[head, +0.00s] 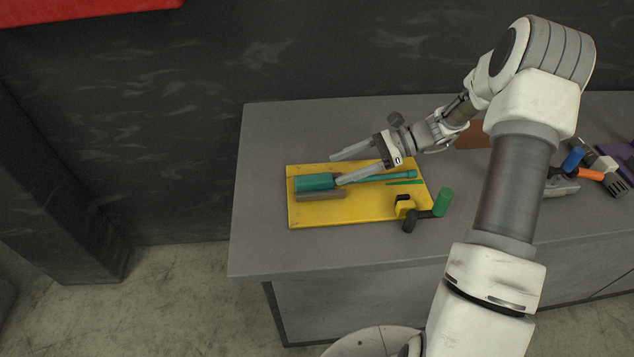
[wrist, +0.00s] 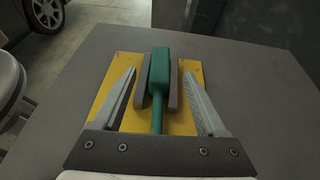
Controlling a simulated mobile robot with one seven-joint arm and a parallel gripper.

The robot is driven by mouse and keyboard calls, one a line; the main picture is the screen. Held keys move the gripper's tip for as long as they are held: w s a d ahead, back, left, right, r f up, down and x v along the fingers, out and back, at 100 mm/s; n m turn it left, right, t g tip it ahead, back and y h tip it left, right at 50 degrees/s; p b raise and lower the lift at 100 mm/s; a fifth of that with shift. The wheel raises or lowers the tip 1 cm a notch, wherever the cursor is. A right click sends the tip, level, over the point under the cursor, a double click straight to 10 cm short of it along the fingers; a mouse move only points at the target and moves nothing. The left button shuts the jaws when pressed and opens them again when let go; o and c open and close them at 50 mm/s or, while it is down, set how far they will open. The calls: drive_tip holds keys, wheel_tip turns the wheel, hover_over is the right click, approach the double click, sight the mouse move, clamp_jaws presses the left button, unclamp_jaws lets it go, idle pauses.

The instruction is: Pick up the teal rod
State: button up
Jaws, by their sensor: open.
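The teal rod (head: 385,177) has a thick block-like end on the left and a thin shaft running right. It lies on a yellow board (head: 340,213), its thick end at a grey cradle (head: 320,195). My gripper (head: 334,170) is open above the board, with its fingers pointing left along the rod. In the wrist view the rod (wrist: 158,82) runs between the two spread fingers of my gripper (wrist: 165,85), with a gap on each side. The thick end lies between two grey cradle walls (wrist: 172,90). I cannot tell the fingers' exact height above the rod.
The board lies on a grey table (head: 262,180). A green-handled tool (head: 442,202) with a yellow block (head: 404,207) is at the board's right corner. Blue-handled (head: 573,160) and orange-handled (head: 590,174) tools lie farther right. The table is clear left of the board.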

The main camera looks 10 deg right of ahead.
sight(319, 177)
drive_tip(key=x, duration=0.5)
drive_tip(key=shift+a+f, duration=0.2)
drive_tip(key=shift+f, duration=0.15)
drive_tip(key=shift+c, duration=0.2)
drive_tip(key=shift+w, duration=0.1)
clamp_jaws()
